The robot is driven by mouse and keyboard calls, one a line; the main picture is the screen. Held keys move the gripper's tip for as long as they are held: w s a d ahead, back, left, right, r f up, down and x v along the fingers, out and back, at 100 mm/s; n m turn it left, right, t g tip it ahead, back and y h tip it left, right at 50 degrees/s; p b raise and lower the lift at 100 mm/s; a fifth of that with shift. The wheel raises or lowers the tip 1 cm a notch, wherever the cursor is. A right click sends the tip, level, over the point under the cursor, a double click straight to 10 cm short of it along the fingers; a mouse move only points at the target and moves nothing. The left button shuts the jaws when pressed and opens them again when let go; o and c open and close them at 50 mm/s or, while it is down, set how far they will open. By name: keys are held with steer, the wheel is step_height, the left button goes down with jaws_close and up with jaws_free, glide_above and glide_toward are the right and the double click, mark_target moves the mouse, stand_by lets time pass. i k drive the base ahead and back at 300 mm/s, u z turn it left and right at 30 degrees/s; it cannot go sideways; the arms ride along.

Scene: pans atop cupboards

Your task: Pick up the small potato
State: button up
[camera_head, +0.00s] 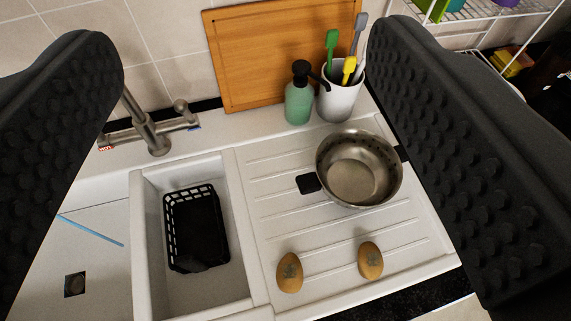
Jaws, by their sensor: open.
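Two small brown potatoes lie on the white ridged draining board (320,293) near its front edge. The left potato (290,272) and the right potato (370,261) are apart and look close in size; I cannot tell which is the smaller. My gripper (285,175) is open, with its black studded fingers at the left and right sides of the view. Nothing is between the fingers up close. The potatoes lie beyond and below the gripper, untouched.
A metal pan or colander (359,168) stands on the board behind the potatoes. A black basket (195,230) sits in the small sink. A tap (150,132), green soap bottle (298,95), white utensil cup (341,92) and wooden board (255,55) are at the back.

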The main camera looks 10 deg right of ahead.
mark_target(289, 273)
steer(key=k, duration=0.5)
steer(key=z, duration=1.55)
steer(key=k, duration=1.05)
steer(key=u, duration=0.3)
steer(key=i, duration=1.05)
